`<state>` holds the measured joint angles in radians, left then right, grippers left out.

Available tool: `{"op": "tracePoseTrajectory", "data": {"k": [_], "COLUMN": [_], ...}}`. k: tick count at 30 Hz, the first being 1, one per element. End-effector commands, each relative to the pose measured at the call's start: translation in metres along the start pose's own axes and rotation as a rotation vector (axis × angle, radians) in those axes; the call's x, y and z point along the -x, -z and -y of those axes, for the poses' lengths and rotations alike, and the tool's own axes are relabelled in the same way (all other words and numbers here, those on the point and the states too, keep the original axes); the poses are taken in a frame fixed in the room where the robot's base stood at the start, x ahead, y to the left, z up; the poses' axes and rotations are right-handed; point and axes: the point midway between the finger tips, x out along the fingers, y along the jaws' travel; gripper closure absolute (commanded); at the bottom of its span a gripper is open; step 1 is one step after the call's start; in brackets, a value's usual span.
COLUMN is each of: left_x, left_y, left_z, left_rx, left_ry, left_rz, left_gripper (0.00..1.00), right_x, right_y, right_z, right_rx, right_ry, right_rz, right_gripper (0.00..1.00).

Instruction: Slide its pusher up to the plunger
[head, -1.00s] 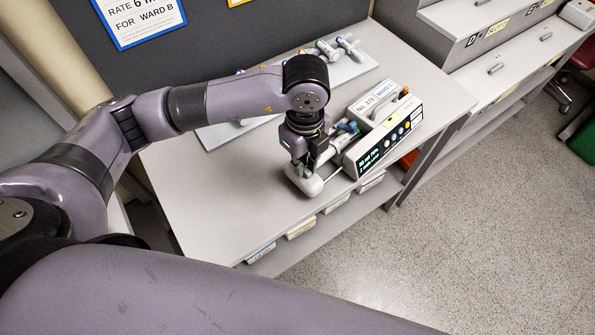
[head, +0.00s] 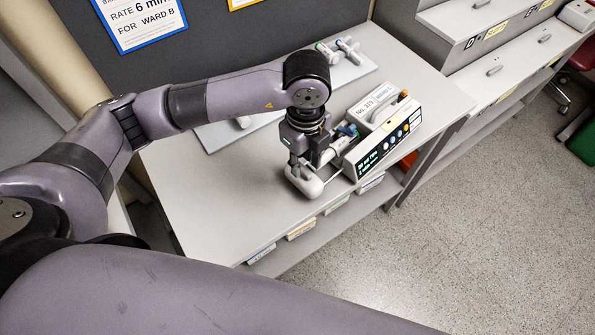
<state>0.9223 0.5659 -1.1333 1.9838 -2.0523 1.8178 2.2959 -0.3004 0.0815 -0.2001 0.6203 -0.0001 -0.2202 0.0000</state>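A white infusion pump (head: 372,153) with a dark lit display and a carrying handle stands near the table's front right edge. A syringe (head: 346,143) with blue parts lies along the pump's left side, partly hidden by my gripper. The white pusher (head: 305,183) with rounded ends is at the pump's left, joined toward it by a thin rail. My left gripper (head: 306,164) points down right at the pusher. Its fingertips are partly hidden, so I cannot tell whether they close on it. The gap between pusher and plunger is hidden too. My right gripper is not in view.
Behind lies a pale tray (head: 350,74) with more syringes (head: 347,48) on it. The table (head: 215,205) is clear at the left and front. Labels run along the shelf below its front edge. A grey drawer unit (head: 490,75) stands at the right.

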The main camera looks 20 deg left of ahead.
Motion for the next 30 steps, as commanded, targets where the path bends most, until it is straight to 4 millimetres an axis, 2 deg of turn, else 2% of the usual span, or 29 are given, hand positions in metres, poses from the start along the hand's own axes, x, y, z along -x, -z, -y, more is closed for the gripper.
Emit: {"op": "tracePoseTrajectory", "data": {"k": [1, 15, 30], "left_x": [0.01, 0.053, 0.053], "left_y": [0.0, 0.0, 0.0], "left_z": [0.0, 0.0, 0.0], "left_rx": [0.0, -0.002, -0.001], "left_ry": [0.001, 0.001, 0.0], "left_rz": [0.0, 0.0, 0.0], "left_gripper": [0.72, 0.72, 0.72], "right_x": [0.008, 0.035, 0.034], "right_y": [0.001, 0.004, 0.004], "right_z": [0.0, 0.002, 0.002], "right_rx": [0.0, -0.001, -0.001], "right_ry": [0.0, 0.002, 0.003], "right_rz": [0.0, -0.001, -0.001], "right_gripper": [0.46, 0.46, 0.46]}}
